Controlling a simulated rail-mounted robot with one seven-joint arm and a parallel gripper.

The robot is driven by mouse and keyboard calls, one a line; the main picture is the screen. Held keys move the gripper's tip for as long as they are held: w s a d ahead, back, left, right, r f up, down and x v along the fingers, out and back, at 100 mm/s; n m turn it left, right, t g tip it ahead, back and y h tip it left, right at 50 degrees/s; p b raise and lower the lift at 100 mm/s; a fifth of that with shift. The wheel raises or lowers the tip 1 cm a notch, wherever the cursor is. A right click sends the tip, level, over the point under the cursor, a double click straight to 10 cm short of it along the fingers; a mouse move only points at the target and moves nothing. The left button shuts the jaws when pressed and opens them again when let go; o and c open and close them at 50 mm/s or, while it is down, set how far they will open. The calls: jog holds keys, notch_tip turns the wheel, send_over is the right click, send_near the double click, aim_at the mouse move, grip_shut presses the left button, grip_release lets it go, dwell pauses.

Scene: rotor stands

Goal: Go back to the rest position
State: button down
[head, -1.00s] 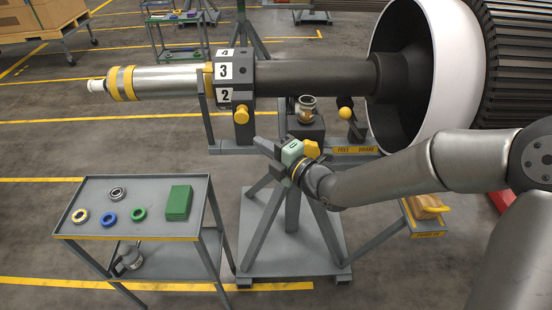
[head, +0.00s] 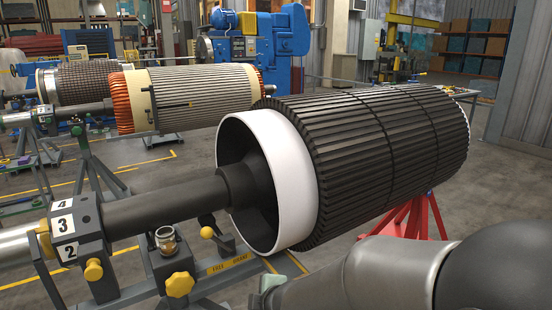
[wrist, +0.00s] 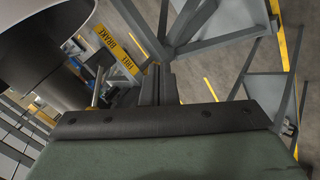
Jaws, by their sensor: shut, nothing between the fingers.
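My gripper (wrist: 158,82) shows in the wrist view with its dark fingers together and nothing between them. In the head view only a bit of its pale green body shows at the lower middle, beside my grey arm; its fingers are hidden there. The large rotor (head: 385,150), dark and ribbed with a white ring (head: 292,180), lies on its stand behind my arm. Its dark shaft (head: 165,208) runs left into a block (head: 82,240) numbered 2, 3 and 4. In the wrist view my gripper is near the stand's yellow "FREE BRAKE" label (wrist: 118,55).
A red support (head: 415,215) stands under the rotor's right part. Yellow knobs (head: 180,284) and a small glass cup (head: 166,240) are on the stand. Another rotor (head: 195,98) and a blue machine (head: 255,45) stand behind. Open floor (head: 495,200) lies at the right.

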jog(key=s+d+r+m+g+h, duration=0.1)
jog(key=s+d+m+h, duration=0.1)
jog(key=s+d+m, duration=0.3)
jog(key=s+d+r+m+g+h, duration=0.1)
jog(key=d+m+h, duration=0.15)
jog(key=d, duration=0.45)
jog(key=s+d+m+g, duration=0.2)
jog(key=s+d+m, duration=0.1)
jog(key=s+m, duration=0.2)
jog(key=s+d+r+m+g, duration=0.1)
jog(key=s+d+m+g, duration=0.2)
jog(key=s+m, duration=0.2)
jog(key=s, duration=0.3)
jog(key=shift+s+r+m+p, duration=0.15)
jog(key=shift+r+m+p, duration=0.1)
jog(key=shift+m+p, duration=0.1)
jog(key=shift+y, duration=0.25)
